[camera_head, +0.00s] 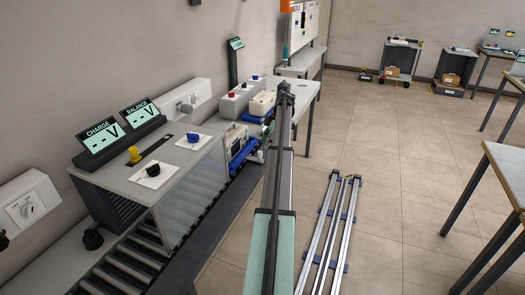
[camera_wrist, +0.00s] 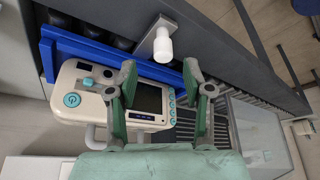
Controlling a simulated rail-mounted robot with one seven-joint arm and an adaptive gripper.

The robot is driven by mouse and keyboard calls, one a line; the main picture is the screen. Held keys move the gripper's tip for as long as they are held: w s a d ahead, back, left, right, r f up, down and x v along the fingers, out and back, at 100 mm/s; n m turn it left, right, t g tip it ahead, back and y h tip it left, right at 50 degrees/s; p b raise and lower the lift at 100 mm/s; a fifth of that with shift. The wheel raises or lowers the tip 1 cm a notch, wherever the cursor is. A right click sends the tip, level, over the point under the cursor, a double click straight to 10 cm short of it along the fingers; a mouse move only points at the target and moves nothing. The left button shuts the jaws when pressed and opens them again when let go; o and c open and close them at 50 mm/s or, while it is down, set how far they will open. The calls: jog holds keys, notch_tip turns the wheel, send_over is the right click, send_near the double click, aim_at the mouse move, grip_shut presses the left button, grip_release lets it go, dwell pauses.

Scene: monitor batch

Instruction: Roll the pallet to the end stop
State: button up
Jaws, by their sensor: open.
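The blue pallet (camera_wrist: 90,45) sits on the roller track, with a cream monitor (camera_wrist: 105,105) with a dark screen on it. In the head view the pallet (camera_head: 238,160) is just past the far end of the test station, with the monitor (camera_head: 236,136) on it. A white knob (camera_wrist: 164,46) on a grey bracket is at the pallet's edge; whether it is fixed to the pallet I cannot tell. My gripper (camera_wrist: 160,72) is open above the monitor, its fingers apart with nothing between them. I cannot make out the end stop.
The test station (camera_head: 165,175) with CHARGE and BALANCE displays (camera_head: 120,122) stands over the rollers (camera_head: 125,262). White and grey devices (camera_head: 262,102) stand on the bench beyond. Rails (camera_head: 330,230) lie on the floor at right; tables stand farther right.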

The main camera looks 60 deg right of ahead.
jog(key=v, duration=0.5)
dwell(0.3)
